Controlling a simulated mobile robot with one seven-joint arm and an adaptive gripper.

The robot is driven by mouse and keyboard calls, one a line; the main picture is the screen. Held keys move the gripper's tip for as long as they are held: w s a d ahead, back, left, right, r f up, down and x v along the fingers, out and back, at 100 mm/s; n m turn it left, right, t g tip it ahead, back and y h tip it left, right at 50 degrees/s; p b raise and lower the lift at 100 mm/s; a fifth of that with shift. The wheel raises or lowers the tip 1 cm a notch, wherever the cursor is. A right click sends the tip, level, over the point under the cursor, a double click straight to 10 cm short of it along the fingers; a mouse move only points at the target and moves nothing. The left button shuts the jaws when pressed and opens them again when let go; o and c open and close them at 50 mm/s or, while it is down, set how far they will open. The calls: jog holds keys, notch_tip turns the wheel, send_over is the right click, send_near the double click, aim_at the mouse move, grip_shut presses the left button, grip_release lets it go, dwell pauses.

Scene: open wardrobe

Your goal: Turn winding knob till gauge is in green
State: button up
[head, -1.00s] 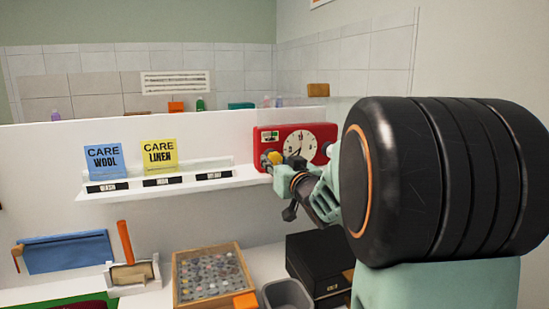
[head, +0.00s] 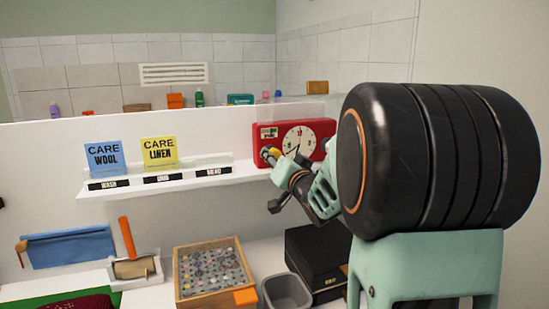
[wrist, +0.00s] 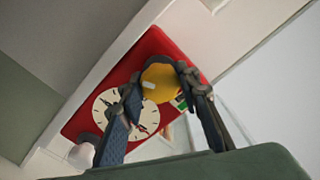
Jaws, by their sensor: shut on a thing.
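A red box-shaped timer (head: 322,132) with a white clock dial (head: 298,140) stands at the right end of the white shelf. A small gauge label with green on it (head: 268,132) is at its upper left; its pointer is too small to read. My gripper (head: 271,155) is at the front left of the timer, shut on the yellow winding knob (wrist: 160,82). In the wrist view the fingers (wrist: 163,97) lie on either side of the knob, which has a pale mark. The fingers partly cover the dial and the green gauge (wrist: 180,102).
Blue and yellow care cards (head: 104,158) stand on the shelf (head: 190,185) left of the timer. Below are a wooden tray of buttons (head: 178,275), a grey bin (head: 285,290) and a black box (head: 315,255). A white knob (wrist: 82,155) sits at the timer's other end.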

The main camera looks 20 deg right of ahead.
jog(key=shift+r, duration=0.25)
jog(key=o, duration=1.2)
jog(key=shift+f, duration=0.15)
jog(key=s, duration=0.7)
jog(key=shift+s, duration=0.25)
